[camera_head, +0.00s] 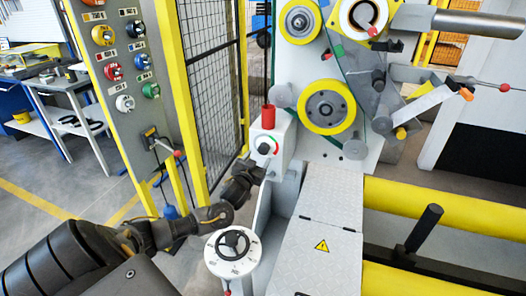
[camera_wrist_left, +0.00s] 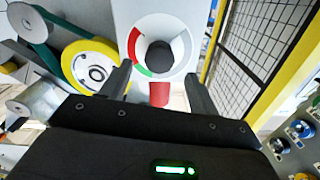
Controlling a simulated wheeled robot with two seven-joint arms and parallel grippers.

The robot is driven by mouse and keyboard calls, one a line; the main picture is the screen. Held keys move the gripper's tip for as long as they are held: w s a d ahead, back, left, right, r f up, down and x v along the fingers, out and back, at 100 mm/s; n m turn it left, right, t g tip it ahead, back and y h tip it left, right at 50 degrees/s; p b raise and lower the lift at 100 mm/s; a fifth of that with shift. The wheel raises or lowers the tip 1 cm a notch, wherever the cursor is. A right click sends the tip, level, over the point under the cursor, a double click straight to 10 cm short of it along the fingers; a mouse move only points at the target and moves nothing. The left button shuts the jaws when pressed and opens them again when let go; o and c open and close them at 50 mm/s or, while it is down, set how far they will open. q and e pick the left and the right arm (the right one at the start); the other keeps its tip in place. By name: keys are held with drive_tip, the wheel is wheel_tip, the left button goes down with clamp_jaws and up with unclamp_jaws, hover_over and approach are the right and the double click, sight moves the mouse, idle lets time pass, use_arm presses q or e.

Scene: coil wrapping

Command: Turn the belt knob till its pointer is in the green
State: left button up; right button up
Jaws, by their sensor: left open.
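The belt knob (camera_wrist_left: 160,55) is a dark round knob on a pale dial face in the left wrist view. A red arc (camera_wrist_left: 134,42) lies at the dial's left and a green arc (camera_wrist_left: 142,70) at its lower left. The dial (camera_head: 265,146) also shows in the head view, on a light grey box. My left gripper (camera_wrist_left: 158,84) is open, its two fingers pointing at the dial on either side of the knob. I cannot tell whether they touch it. In the head view my left gripper (camera_head: 268,168) is just below the dial. The knob's pointer cannot be made out.
A red cylinder (camera_head: 268,116) stands atop the knob's box. A white handwheel (camera_head: 233,252) is below my left wrist. Yellow-rimmed rollers (camera_head: 327,107) are up to the right. A yellow-framed mesh fence (camera_head: 215,90) and a panel of coloured knobs (camera_head: 118,75) stand left.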

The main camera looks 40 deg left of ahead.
sight(262, 151)
use_arm(q)
drive_tip(key=x, duration=0.4)
drive_tip(key=shift+w+r, duration=0.1)
drive_tip(key=shift+w+a, duration=0.2)
drive_tip(key=shift+w, duration=0.45)
use_arm(e)
drive_tip(key=shift+w+a, duration=0.1)
drive_tip(key=shift+w, duration=0.55)
use_arm(q)
drive_tip(key=shift+c, duration=0.4)
use_arm(e)
drive_tip(key=shift+s, duration=0.15)
use_arm(q)
drive_tip(key=c, duration=0.9)
use_arm(e)
drive_tip(key=shift+r, duration=0.1)
